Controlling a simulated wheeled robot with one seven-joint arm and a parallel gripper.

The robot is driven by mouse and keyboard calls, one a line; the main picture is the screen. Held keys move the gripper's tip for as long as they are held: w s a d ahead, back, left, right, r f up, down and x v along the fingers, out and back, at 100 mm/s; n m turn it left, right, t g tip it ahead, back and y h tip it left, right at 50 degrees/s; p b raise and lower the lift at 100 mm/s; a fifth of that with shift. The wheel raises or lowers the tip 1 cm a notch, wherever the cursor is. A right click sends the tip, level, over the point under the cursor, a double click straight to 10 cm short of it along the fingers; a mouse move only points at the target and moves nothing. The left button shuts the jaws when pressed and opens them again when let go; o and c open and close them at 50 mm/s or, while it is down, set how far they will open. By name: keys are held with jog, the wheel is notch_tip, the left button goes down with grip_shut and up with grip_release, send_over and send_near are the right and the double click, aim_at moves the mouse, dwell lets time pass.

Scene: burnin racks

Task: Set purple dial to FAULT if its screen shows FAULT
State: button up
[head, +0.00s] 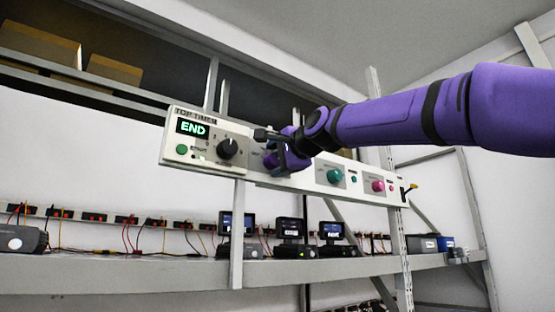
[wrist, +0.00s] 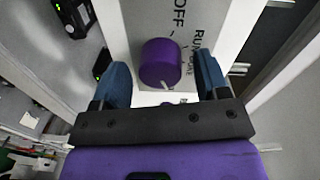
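My gripper (wrist: 163,80) is open, with one blue finger on each side of the dial and visible gaps between. In the head view my gripper (head: 280,160) is at the long white panel (head: 310,178) and mostly hides the purple dial. Small screens (head: 237,222) stand on the shelf below; their text is too small to read, and I cannot tell which belongs to the purple dial.
Left of my gripper is a TOP TIMER box (head: 207,140) whose screen reads END, with a black knob (head: 227,148) and green button (head: 181,149). To the right are a teal dial (head: 335,175) and a pink dial (head: 378,185). A metal post (head: 237,235) stands below the panel.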

jog(key=v, duration=1)
jog(key=shift+s+d, duration=0.3)
dwell(0.4)
jog(key=s+d+f+n+g+h, duration=0.3)
jog(key=s+d+f, duration=0.4)
jog(key=f, duration=0.8)
jog(key=s+d+f+n+g+h, duration=0.3)
jog(key=s+d+f, duration=0.5)
jog(key=f, duration=0.8)
jog(key=s+d+f+n+g+h, duration=0.3)
jog(key=s+d+f, duration=0.5)
jog(key=f, duration=0.8)
jog(key=shift+s+g+h, duration=0.3)
jog(key=shift+s, duration=0.9)
